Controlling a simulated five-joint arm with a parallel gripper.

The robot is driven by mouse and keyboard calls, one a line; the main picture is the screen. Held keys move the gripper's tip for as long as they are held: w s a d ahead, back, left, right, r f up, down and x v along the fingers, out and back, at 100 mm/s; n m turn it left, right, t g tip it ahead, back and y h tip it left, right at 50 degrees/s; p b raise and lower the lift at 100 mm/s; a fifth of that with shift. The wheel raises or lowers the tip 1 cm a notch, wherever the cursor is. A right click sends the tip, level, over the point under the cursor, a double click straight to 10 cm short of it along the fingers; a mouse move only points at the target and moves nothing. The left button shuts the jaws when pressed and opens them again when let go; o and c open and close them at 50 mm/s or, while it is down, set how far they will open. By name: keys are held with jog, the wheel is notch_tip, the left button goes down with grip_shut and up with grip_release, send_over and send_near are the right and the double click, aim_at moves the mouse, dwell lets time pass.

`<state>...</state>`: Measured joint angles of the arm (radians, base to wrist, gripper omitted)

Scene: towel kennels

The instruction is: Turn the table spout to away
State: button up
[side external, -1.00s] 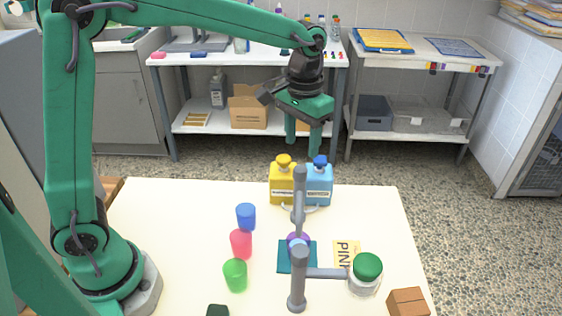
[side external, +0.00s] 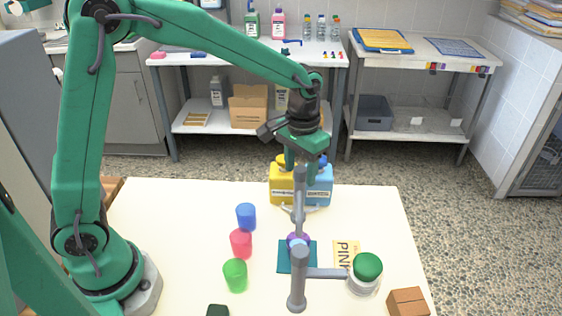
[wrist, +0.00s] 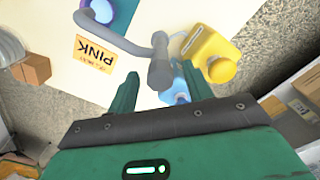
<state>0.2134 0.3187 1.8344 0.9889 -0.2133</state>
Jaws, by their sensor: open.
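A grey metal spout fixture (side external: 299,195) stands upright on the pale table, with a curved part low on it. In the wrist view the grey post (wrist: 160,70) points up toward the camera, and an arm runs from it to the left. My gripper (side external: 301,168) is open over the post's top end. In the wrist view my gripper (wrist: 163,82) has the post between and just beyond its fingertips, with no clear contact.
A yellow bottle (side external: 281,187) and a blue bottle (side external: 320,188) stand close behind the post. Blue, pink and green cups (side external: 241,244) stand to the left. A purple item (side external: 298,240) on a teal square, a PINK card (side external: 346,254) and a brown block (side external: 408,302) lie nearer.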

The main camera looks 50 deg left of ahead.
grip_shut()
jog(key=shift+n, duration=0.4)
jog(key=n, duration=1.2)
jog(key=shift+n, duration=0.3)
jog(key=n, duration=0.4)
jog(key=shift+n, duration=0.3)
